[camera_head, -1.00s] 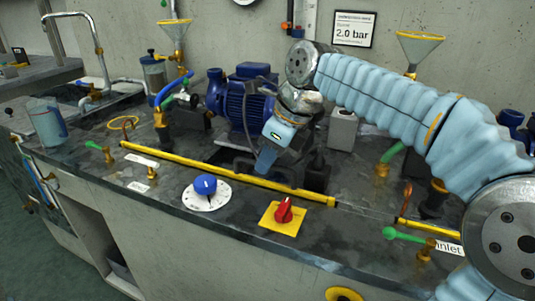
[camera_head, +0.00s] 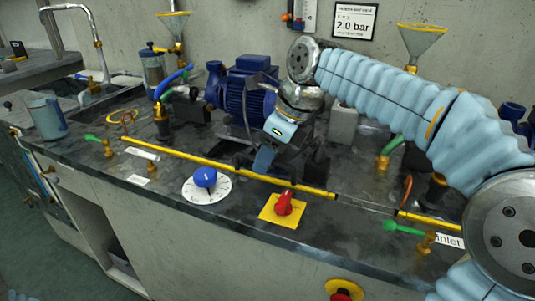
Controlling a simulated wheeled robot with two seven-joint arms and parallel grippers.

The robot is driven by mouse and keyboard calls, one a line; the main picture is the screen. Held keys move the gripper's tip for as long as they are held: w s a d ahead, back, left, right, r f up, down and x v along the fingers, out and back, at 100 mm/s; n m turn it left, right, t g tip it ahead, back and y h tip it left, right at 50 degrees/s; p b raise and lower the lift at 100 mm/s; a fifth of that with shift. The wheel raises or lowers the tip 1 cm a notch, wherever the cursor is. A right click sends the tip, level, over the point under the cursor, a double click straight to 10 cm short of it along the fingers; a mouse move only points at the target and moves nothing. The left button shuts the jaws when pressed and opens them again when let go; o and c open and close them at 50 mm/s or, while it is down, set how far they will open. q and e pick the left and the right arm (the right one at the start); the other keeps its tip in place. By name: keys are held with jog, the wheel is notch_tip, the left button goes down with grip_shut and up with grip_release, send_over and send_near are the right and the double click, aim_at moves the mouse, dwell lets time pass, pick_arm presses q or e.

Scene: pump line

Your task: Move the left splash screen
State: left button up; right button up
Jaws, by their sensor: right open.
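A long yellow strip (camera_head: 200,160) runs along the front of the dark bench top. I take it for the edge of the left splash screen; any clear panel on it is hard to make out. My right gripper (camera_head: 265,157) is open and points down just behind this strip, right of its middle. Its pale blue tip meets the strip in the picture, but I cannot tell whether they touch. The far finger is hard to see. A shorter yellow strip (camera_head: 428,220) continues at the right, past a gap. My left gripper is not in view.
A blue pump (camera_head: 247,95) stands behind the gripper. A blue knob (camera_head: 205,178) and a red knob on a yellow plate (camera_head: 283,204) sit in front of the strip. Green-handled valves (camera_head: 403,228) stand near both ends.

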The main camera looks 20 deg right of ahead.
jog(key=shift+p+v, duration=0.65)
jog(key=shift+v, duration=0.45)
jog(key=shift+p+v, duration=0.5)
jog(key=shift+v, duration=1.7)
